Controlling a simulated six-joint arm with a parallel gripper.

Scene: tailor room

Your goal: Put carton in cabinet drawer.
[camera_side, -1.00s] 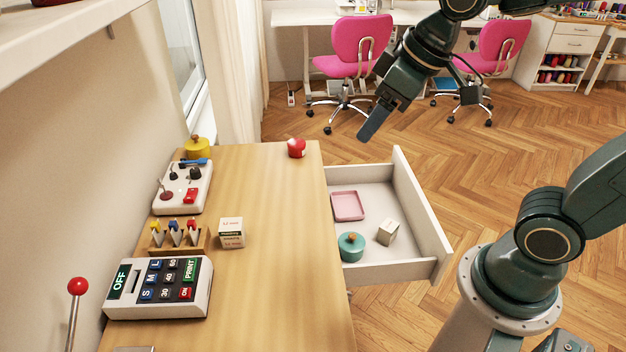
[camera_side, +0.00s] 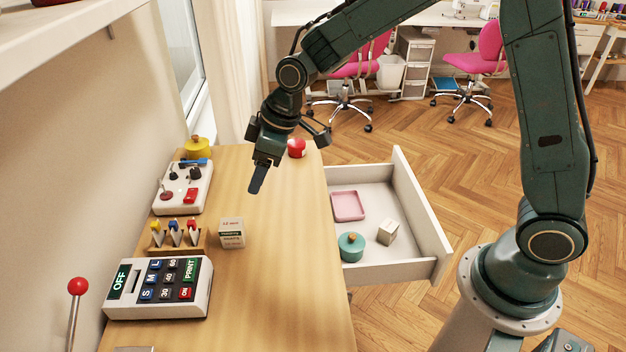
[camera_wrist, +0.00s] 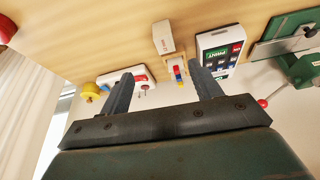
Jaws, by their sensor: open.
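In the wrist view the carton (camera_wrist: 163,37) shows at the top, beyond and between the fingers. My gripper (camera_side: 258,180) is above the table, behind and right of the carton in the side view, apart from it. In the wrist view its two fingers (camera_wrist: 164,84) are spread with nothing between them. The cabinet drawer (camera_side: 421,205) is pulled open at the table's right side.
The drawer holds a pink tray (camera_side: 348,206), a teal lidded pot (camera_side: 351,247) and a pale box (camera_side: 388,232). On the table are a wooden holder (camera_side: 187,247), a keypad (camera_side: 160,287), a switch panel (camera_side: 183,187), a yellow pot (camera_side: 198,147) and a red object (camera_side: 297,148).

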